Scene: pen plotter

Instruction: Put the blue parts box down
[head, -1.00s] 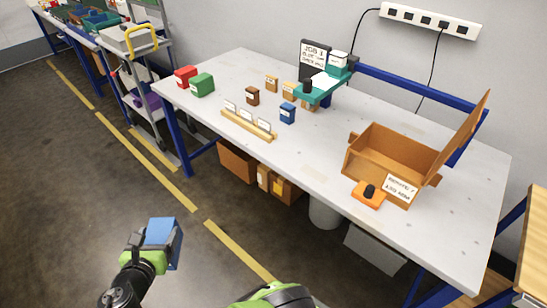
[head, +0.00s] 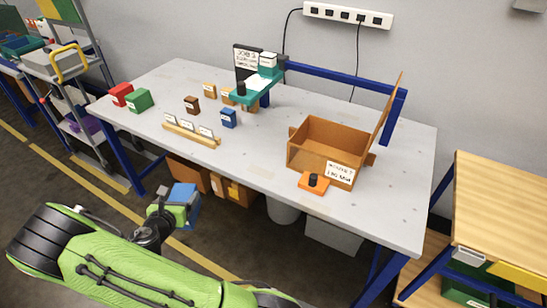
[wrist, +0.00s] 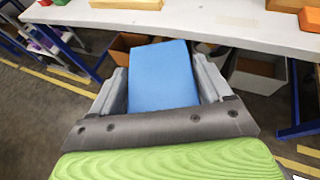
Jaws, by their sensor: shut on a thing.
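The blue parts box (head: 184,203) is held in my gripper (head: 178,200), in front of the table's near edge and lower than the tabletop. In the wrist view the blue parts box (wrist: 162,76) fills the space between the two grey fingers of my gripper (wrist: 163,80), which are shut on it. The white worktable (head: 250,160) stands beyond it. A smaller blue box (head: 228,118) with a white label stands on the table, apart from my gripper.
On the table are a red box (head: 121,94), a green box (head: 139,100), a wooden card rack (head: 190,134), a teal plotter (head: 258,86), an open brown box (head: 325,142) and an orange block (head: 314,182). The tabletop's front middle is clear. A wooden shelf (head: 500,200) stands right.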

